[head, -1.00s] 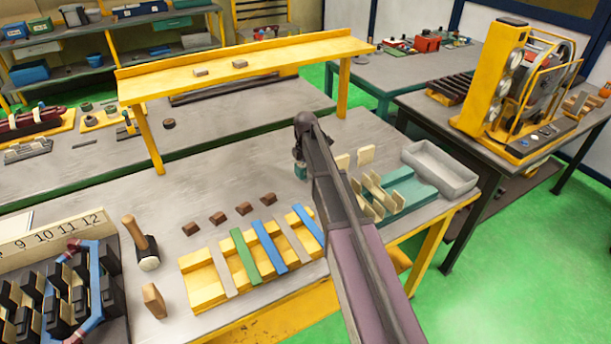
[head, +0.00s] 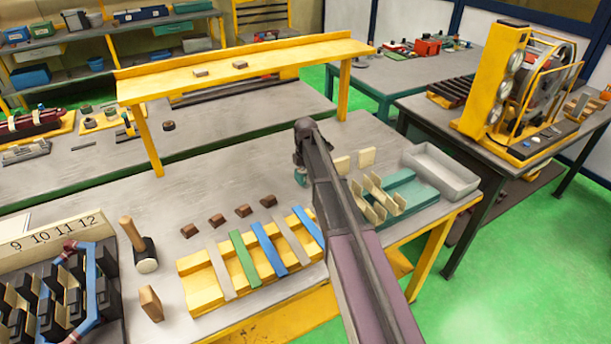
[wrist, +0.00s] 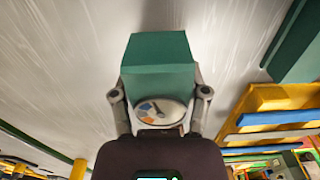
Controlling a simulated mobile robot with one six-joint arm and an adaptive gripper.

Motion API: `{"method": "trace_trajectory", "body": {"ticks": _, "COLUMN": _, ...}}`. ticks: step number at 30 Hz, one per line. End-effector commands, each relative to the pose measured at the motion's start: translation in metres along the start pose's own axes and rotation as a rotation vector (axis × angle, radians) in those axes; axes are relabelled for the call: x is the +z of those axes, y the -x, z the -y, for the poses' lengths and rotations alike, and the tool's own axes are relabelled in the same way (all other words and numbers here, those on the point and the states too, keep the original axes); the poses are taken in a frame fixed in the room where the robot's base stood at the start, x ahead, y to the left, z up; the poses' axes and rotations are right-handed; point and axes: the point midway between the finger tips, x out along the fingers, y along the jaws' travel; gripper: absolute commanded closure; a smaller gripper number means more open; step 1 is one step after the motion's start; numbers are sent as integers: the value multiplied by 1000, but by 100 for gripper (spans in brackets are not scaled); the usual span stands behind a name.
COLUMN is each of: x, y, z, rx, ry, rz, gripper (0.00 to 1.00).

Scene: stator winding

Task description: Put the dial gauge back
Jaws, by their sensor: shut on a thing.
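The dial gauge (wrist: 160,112) shows in the wrist view as a round pale face with a dark needle and coloured sectors, against a green block-shaped body. My gripper (wrist: 160,94) has one finger on each side of it and is shut on it. In the head view the gripper (head: 299,157) hangs over the bench behind the yellow slotted tray, mostly hidden by my own arm. A small teal part of the gauge (head: 300,178) shows below it. I cannot tell whether its underside touches the bench.
The yellow tray (head: 204,287) holds several coloured strips, with brown blocks (head: 243,211) behind it. A teal rack (head: 408,200) with tan plates and a grey bin (head: 440,172) stand at the right. A hammer (head: 137,243) lies left. A yellow shelf (head: 245,64) spans the bench behind.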

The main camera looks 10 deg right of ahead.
Motion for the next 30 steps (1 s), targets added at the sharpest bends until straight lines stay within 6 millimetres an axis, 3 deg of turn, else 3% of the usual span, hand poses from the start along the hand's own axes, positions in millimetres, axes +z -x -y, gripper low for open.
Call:
{"method": "trace_trajectory", "body": {"ticks": 6, "x": 0, "y": -2, "z": 0, "rx": 0, "ry": 0, "rz": 0, "gripper": 88}}
{"method": "trace_trajectory", "body": {"ticks": 7, "x": 0, "y": -2, "z": 0, "rx": 0, "ry": 0, "rz": 0, "gripper": 32}}
{"method": "trace_trajectory", "body": {"ticks": 9, "x": 0, "y": -2, "z": 0, "rx": 0, "ry": 0, "rz": 0, "gripper": 11}}
{"method": "trace_trajectory", "body": {"ticks": 10, "x": 0, "y": -2, "z": 0, "rx": 0, "ry": 0, "rz": 0, "gripper": 6}}
{"method": "trace_trajectory", "body": {"ticks": 30, "x": 0, "y": 5, "z": 0, "rx": 0, "ry": 0, "rz": 0, "gripper": 6}}
